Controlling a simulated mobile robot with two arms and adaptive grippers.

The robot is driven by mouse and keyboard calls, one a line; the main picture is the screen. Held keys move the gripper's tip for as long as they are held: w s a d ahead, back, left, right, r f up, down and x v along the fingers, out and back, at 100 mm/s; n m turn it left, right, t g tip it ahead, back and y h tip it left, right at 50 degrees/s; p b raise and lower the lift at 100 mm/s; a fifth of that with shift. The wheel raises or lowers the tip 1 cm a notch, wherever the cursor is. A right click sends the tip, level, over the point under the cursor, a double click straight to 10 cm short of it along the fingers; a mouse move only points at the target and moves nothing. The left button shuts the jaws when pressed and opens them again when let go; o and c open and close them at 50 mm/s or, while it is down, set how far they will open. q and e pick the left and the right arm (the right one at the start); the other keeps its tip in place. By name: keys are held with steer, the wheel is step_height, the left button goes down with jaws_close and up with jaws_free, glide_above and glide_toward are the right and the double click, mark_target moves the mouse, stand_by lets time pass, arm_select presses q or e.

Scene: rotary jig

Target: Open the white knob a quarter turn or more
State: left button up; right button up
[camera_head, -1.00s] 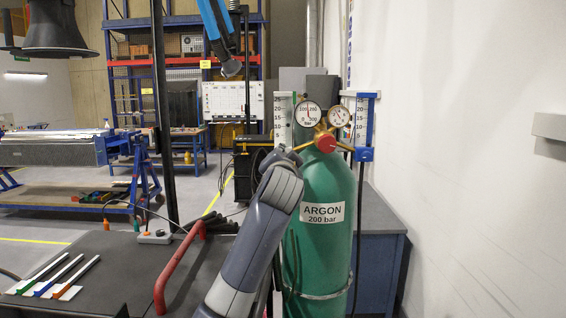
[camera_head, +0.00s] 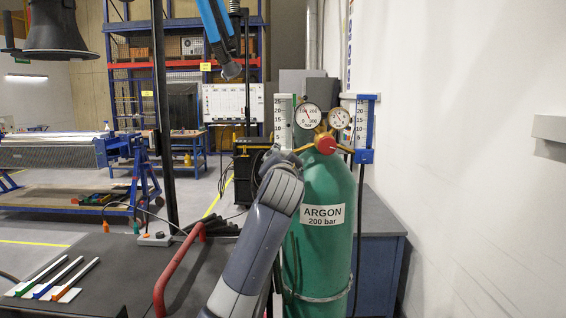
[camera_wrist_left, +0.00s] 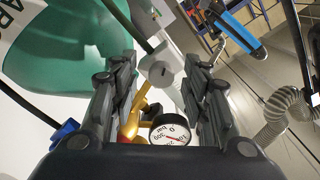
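A pale round knob (camera_wrist_left: 160,71) with a dark mark on its face shows between the fingers of my left gripper (camera_wrist_left: 161,82) in the left wrist view. The gripper is open, one finger on each side of the knob, with gaps visible. In the head view my grey left arm reaches up beside the green argon cylinder (camera_head: 325,250), and its wrist hides the knob and fingers. The white flowmeter (camera_head: 283,120) stands above that spot. My right gripper is not in view.
Two round gauges, left (camera_head: 308,116) and right (camera_head: 339,118), and a red knob (camera_head: 326,145) sit on the brass regulator. A blue flowmeter (camera_head: 365,128) stands to the right. A red handle bar (camera_head: 178,270) rises from the dark table (camera_head: 110,265) at left.

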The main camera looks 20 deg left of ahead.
arm_select(q)
steer(key=shift+s, duration=0.1)
steer(key=v, duration=1.2)
